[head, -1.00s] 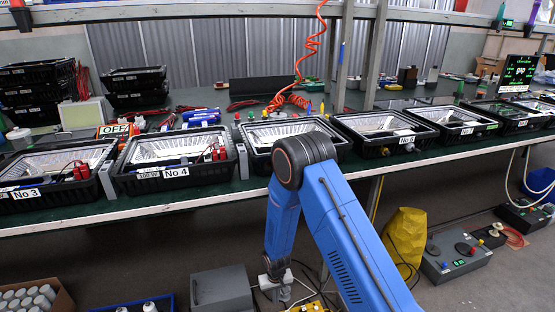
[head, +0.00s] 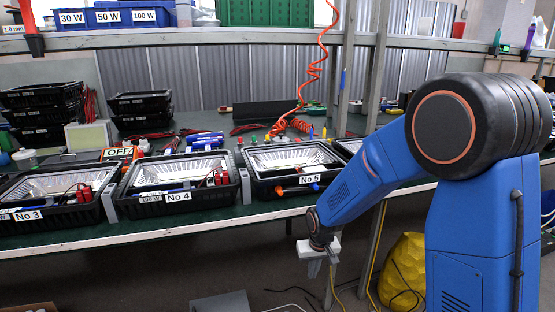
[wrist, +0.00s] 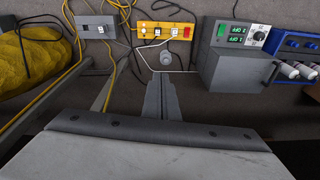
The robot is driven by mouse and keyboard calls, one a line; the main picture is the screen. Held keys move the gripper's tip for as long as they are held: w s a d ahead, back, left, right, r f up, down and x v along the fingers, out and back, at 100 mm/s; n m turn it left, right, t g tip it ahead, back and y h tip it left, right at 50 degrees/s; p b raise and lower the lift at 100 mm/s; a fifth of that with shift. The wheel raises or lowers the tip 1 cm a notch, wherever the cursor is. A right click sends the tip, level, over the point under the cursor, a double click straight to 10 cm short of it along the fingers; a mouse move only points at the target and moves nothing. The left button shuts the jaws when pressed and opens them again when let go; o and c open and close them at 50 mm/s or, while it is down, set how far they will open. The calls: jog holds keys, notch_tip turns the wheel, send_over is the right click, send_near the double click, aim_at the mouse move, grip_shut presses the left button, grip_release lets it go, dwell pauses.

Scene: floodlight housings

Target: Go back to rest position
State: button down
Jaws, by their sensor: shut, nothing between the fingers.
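My gripper (head: 321,268) hangs in front of the bench's front edge, below the black crate labelled No 5 (head: 262,187), apart from everything. In the wrist view its two grey fingers (wrist: 161,84) lie together, shut and empty, above the floor. My blue arm reaches in from the right of the head view and covers part of the bench and crates there.
Crates No 4 (head: 124,203) and No 3 (head: 5,222) hold floodlight housings on the green bench (head: 237,214). A yellow bag (head: 403,262) stands below. The wrist view shows a yellow switch box (wrist: 165,31), a grey box (wrist: 236,82) with displays, and cables on the floor.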

jog(key=s+d+r, duration=0.3)
jog(key=r, duration=0.2)
jog(key=s+d+r, duration=0.3)
jog(key=r, duration=0.3)
jog(key=s+d+r+t, duration=0.1)
jog(key=s+d+r, duration=0.2)
jog(key=s, duration=0.5)
jog(key=s+d+r+m+t, duration=0.1)
jog(key=s+d+r, duration=0.3)
jog(key=s, duration=0.4)
jog(key=s+d+r+m+t, duration=0.1)
jog(key=s+d+r, duration=0.3)
jog(key=s, duration=0.4)
jog(key=shift+s+r+h, duration=0.3)
jog(key=shift+s+r, duration=0.1)
jog(key=shift+r, duration=0.25)
